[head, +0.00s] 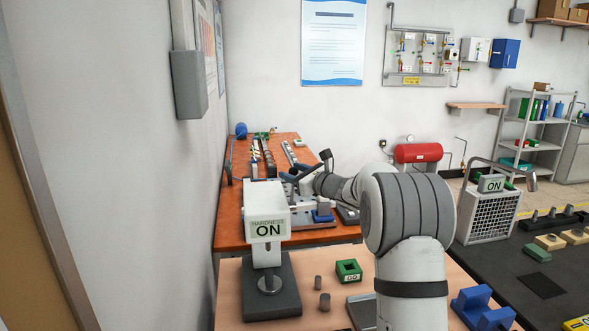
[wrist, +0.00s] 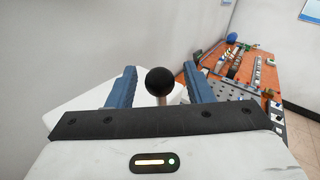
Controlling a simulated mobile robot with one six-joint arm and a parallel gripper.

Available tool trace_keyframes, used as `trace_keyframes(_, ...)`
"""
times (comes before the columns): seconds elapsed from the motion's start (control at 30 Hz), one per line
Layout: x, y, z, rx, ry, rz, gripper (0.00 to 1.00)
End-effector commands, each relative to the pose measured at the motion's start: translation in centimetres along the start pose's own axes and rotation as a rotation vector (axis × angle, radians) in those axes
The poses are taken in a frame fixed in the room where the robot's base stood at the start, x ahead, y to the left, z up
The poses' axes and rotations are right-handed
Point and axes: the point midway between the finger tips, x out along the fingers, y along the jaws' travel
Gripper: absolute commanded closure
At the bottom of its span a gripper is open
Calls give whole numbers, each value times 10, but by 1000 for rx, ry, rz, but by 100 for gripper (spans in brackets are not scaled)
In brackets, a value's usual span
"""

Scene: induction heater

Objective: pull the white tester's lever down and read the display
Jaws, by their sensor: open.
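The white tester (head: 266,208) stands on a dark base (head: 262,305) at the front left of the table. Its display (head: 268,228) reads "HARDNESS ON", with no number showing. In the wrist view, the lever's black ball knob (wrist: 160,80) on a thin metal stem (wrist: 161,101) stands between the two blue fingers of my gripper (wrist: 159,68). The fingers are open, with a gap on each side of the knob. The tester's white housing (wrist: 75,112) shows behind the left finger. In the head view the lever is hard to make out beside my arm.
Small grey cylinders (head: 325,302) and a green "GO" block (head: 348,270) sit right of the tester. A blue holder (head: 480,308) is at the front right. An orange bench (head: 228,225) with tools lies behind. The wall (head: 130,150) is close on the left.

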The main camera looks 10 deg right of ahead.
Motion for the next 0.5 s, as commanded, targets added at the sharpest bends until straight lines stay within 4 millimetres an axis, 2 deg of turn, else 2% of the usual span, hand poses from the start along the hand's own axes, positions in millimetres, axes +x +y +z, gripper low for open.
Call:
trace_keyframes(0.3,3,0,0,-1,0,-1,53)
trace_keyframes(0.5,3,0,0,-1,0,-1,70)
